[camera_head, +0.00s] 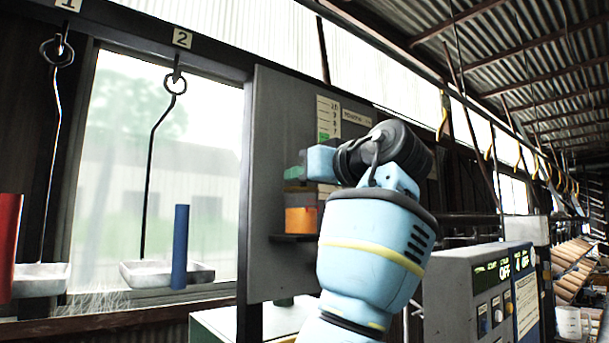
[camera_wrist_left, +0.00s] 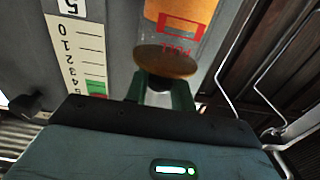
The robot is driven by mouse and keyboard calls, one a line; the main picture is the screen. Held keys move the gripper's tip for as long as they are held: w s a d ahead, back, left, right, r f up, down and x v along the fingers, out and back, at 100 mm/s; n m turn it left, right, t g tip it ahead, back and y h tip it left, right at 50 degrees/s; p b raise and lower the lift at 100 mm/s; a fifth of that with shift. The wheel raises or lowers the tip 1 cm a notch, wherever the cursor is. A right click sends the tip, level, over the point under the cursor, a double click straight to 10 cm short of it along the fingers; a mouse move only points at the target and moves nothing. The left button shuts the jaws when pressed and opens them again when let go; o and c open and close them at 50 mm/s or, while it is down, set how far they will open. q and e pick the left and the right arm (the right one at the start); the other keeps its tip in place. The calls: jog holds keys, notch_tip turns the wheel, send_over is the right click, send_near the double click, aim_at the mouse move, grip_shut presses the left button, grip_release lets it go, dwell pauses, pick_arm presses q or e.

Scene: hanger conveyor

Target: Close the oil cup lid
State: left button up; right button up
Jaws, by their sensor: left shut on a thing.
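The oil cup (camera_head: 301,219) shows orange on a small shelf of the grey panel, partly behind my left arm. In the left wrist view the clear cup (camera_wrist_left: 180,22) appears upside down, with orange content and a red mark. The brown round lid (camera_wrist_left: 166,62) is at the cup's mouth end. My left gripper (camera_wrist_left: 160,93) has its dark green fingers on either side of the lid's narrow part and is shut on it. Whether the lid sits flush on the cup is hidden. My right gripper is not in view.
The grey panel (camera_head: 262,140) carries a numbered scale (camera_head: 328,118). A control box (camera_head: 480,295) stands at right. Hanging trays (camera_head: 140,275) with a blue cylinder (camera_head: 180,245) and a red cylinder (camera_head: 9,240) are at left. Thin pipes (camera_wrist_left: 285,50) run beside the cup.

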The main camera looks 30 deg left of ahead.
pick_arm(q)
jog(key=o, duration=0.9)
jog(key=shift+a, duration=0.1)
jog(key=v, duration=0.8)
jog(key=shift+f, duration=0.1)
